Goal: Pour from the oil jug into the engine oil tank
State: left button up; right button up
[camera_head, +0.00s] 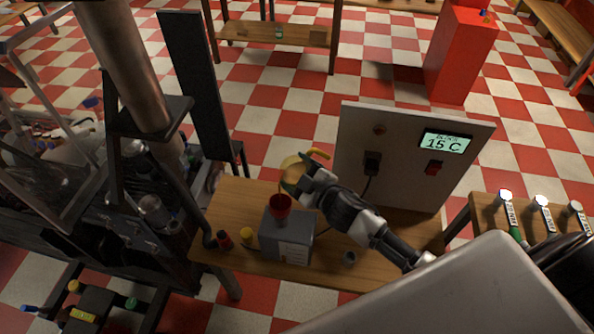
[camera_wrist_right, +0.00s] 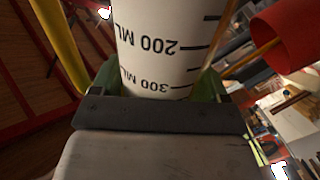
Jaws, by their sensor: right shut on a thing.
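The oil jug (camera_head: 291,167) is a pale, yellowish vessel with a yellow handle (camera_head: 319,154). My right gripper (camera_head: 298,185) is shut on it and holds it just above and behind the engine oil tank. The tank (camera_head: 287,240) is a grey box on the wooden table with a red funnel (camera_head: 280,206) on top. The funnel also shows in the right wrist view (camera_wrist_right: 285,38). Whether oil is flowing is too small to tell. My left gripper is not in view.
A panel (camera_head: 400,150) with a display reading 15 C stands at the table's back right. A yellow cap (camera_head: 246,235) and a red-black item (camera_head: 224,239) sit left of the tank. The engine rig (camera_head: 150,205) is at left.

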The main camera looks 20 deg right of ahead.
dwell(0.6)
jog(key=shift+a+f+n, duration=0.1)
jog(key=shift+f+n, duration=0.05)
jog(key=shift+n, duration=0.35)
dwell(2.9)
jog(key=shift+f+n, duration=0.2)
jog(key=shift+n, duration=0.2)
jog(key=shift+a, duration=0.1)
dwell(3.1)
jog(key=shift+a+f+n+h, duration=0.1)
jog(key=shift+n+h, duration=0.2)
jog(key=shift+n, duration=0.2)
